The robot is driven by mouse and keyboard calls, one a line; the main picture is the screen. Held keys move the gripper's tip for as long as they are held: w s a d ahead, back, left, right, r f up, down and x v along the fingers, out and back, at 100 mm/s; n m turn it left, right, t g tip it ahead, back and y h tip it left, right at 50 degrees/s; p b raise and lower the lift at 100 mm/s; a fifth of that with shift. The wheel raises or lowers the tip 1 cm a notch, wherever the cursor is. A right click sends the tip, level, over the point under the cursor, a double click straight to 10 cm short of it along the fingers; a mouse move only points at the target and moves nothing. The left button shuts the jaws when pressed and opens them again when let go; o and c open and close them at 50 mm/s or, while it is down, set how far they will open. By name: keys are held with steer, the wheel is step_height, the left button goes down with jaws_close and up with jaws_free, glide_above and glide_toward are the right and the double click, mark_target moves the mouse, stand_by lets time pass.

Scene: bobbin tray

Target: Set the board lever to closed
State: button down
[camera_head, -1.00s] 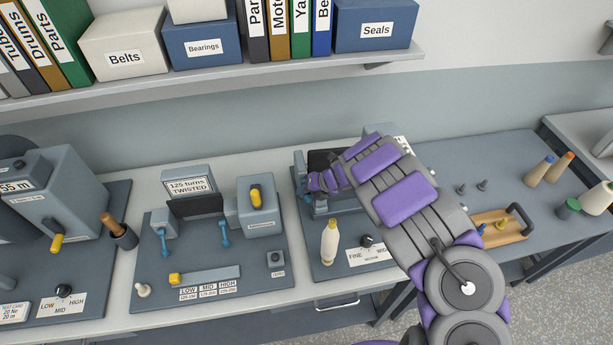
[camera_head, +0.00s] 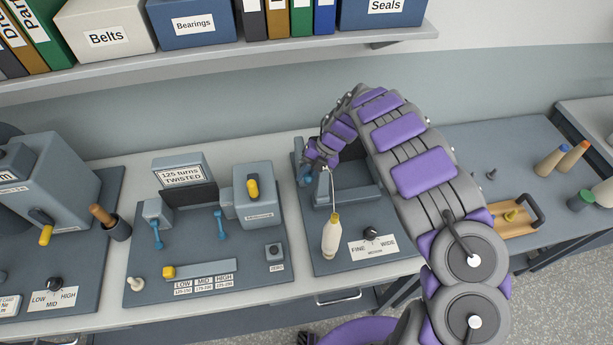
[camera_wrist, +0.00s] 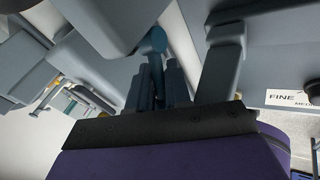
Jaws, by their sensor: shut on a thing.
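The board lever seems to be the blue-tipped lever (camera_head: 304,177) at the left back of the board (camera_head: 372,258) with the FINE–WIDE dial. My gripper (camera_head: 309,166) reaches down onto it from behind and above. In the wrist view the blue lever end (camera_wrist: 154,41) shows at my dark gripper fingers (camera_wrist: 160,85), which are shut on the lever. The fingers hide much of the lever's shaft, and I cannot read its position from any label.
A cream yarn cone (camera_head: 331,238) stands in front of my gripper, with a thin line rising from it. A grey bracket (camera_head: 352,193) is close on the right. The twist tester (camera_head: 255,205) stands to the left. A wooden tray (camera_head: 516,228) lies to the right.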

steer(key=shift+s, duration=0.1)
stand_by(0.3)
steer(key=c, duration=1)
jaws_free()
steer(key=shift+a+r, duration=0.1)
steer(key=shift+c, duration=0.2)
steer(key=v, duration=1.7)
